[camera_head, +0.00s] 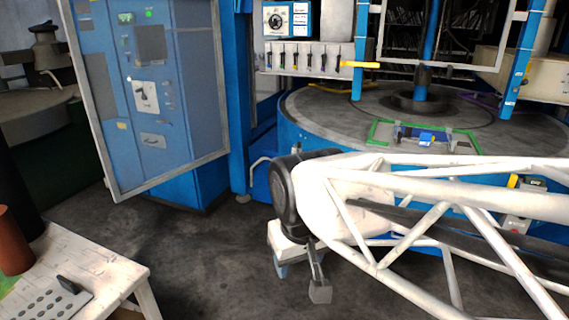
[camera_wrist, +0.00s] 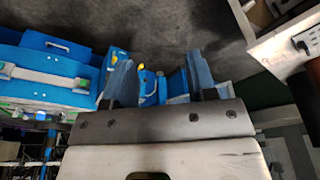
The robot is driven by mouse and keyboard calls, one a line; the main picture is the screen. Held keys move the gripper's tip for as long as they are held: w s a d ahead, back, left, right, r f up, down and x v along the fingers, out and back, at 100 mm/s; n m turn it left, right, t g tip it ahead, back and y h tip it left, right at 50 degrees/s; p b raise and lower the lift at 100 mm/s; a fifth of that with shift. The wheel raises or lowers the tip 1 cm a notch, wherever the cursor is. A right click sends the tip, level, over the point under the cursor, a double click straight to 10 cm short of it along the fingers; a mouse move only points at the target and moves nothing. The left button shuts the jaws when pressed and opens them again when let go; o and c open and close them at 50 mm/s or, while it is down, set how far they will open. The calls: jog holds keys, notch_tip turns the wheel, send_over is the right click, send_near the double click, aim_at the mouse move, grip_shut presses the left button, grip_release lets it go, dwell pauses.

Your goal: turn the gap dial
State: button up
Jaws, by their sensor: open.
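A round dial (camera_head: 278,20) with a dark centre and marks around it sits on a white plate at the top middle of the head view; it is small, and I cannot read its label. A dark rotary handle on a white plate (camera_head: 145,97) is on the blue cabinet at left. I cannot tell for certain which one is the gap dial. My gripper (camera_wrist: 158,72) is open, with its two bluish fingers apart and nothing clearly held between them. In the head view it hangs low, below and away from both dials. Neither dial is clear in the wrist view.
A clear framed guard (camera_head: 224,90) stands in front of the blue cabinet (camera_head: 180,90). A row of small levers (camera_head: 305,58) is below the dial. A round grey table (camera_head: 330,108) is behind my arm. A white workbench (camera_head: 110,275) is at lower left. Dark floor (camera_head: 180,250) lies open between.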

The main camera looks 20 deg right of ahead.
jog(key=w+d+r, duration=0.2)
jog(key=w+d, duration=0.3)
jog(key=w, duration=0.6)
jog(key=w+d+r+n+g, duration=0.1)
jog(key=w+d, duration=0.4)
jog(key=w, duration=0.6)
jog(key=w+d+r, duration=0.2)
jog(key=w+d, duration=0.3)
jog(key=w, duration=0.5)
jog(key=shift+n+g, duration=0.5)
jog(key=shift+g, duration=0.3)
jog(key=w+d+f, duration=0.5)
jog(key=w+d, duration=0.2)
jog(key=d, duration=0.1)
jog(key=w+d+f, duration=0.5)
jog(key=w+d, duration=0.3)
jog(key=w+d+f, duration=0.4)
jog(key=w+d, duration=0.4)
jog(key=d, duration=0.1)
jog(key=shift+w+f, duration=0.1)
jog(key=shift+f, duration=0.3)
jog(key=shift+w+d+f, duration=0.15)
jog(key=shift+d+f, duration=0.05)
jog(key=shift+d, duration=0.05)
jog(key=shift+f, duration=0.15)
jog(key=shift+f, duration=3.75)
jog(key=c, duration=0.9)
